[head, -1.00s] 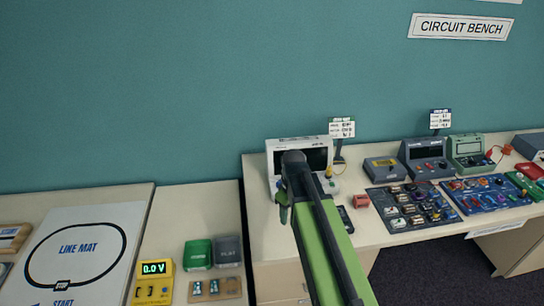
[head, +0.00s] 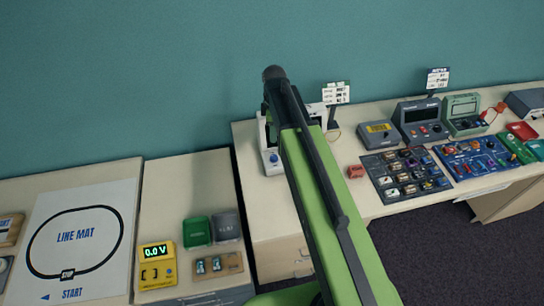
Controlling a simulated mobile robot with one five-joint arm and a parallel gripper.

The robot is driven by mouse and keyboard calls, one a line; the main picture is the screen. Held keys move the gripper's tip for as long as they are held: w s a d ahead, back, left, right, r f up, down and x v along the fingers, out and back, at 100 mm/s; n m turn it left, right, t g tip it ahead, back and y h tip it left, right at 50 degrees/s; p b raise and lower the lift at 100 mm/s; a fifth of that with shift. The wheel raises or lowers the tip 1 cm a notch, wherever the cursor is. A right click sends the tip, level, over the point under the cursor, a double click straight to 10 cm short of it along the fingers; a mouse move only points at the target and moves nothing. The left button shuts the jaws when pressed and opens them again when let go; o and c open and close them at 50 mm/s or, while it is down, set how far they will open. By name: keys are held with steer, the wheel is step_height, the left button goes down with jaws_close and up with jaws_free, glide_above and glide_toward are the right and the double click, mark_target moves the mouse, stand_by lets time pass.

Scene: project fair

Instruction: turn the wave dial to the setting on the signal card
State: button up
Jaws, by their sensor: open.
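The white wave unit stands at the left end of the circuit bench, mostly hidden behind my arm. A blue knob (head: 274,158) shows on its lower left front; its pointer setting is too small to read. A white signal card (head: 336,93) stands on a post behind it to the right; its print is not legible. My gripper (head: 272,76) is at the dark far end of my green arm, above the unit and apart from the knob. It is open and holds nothing that I can see, though its fingers are hard to make out.
A red block (head: 355,171) and a dark component board (head: 405,174) lie right of the unit. Grey meters (head: 420,121) and a second card (head: 437,78) stand farther right. A yellow meter (head: 157,266) and line mat (head: 78,235) are on the left tables.

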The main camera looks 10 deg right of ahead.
mark_target(274, 156)
steer(key=f+b, duration=0.4)
steer(key=f, duration=0.1)
steer(key=f+b, duration=1)
steer(key=shift+w+f, duration=0.1)
steer(key=shift+w, duration=0.15)
steer(key=shift+c, duration=0.4)
